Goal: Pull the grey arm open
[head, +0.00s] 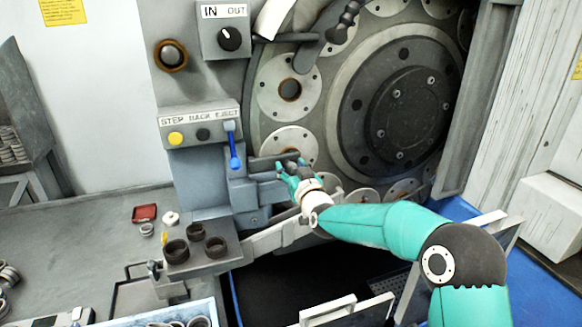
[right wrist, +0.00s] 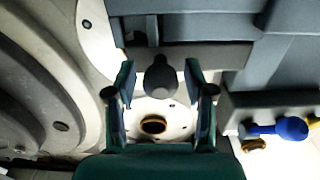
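The short grey arm (head: 270,161) sticks out to the right from the machine's blue-grey block, in front of the ring of round discs. In the right wrist view the grey arm (right wrist: 190,56) crosses near the top, and a dark rounded knob (right wrist: 160,78) shows below it. My right gripper (head: 290,169) is at the arm's right end and partly hides it. In the right wrist view my right gripper (right wrist: 160,100) is open, with a finger on each side of the knob and visible gaps between. My left gripper is not in view.
A blue lever (head: 234,150) hangs from the STEP BACK EJECT panel (head: 200,126), left of my gripper. Another dark-knobbed handle (head: 342,24) is above. Dark rings (head: 177,251) stand on a small grey shelf below left. A large round plate (head: 400,110) is behind.

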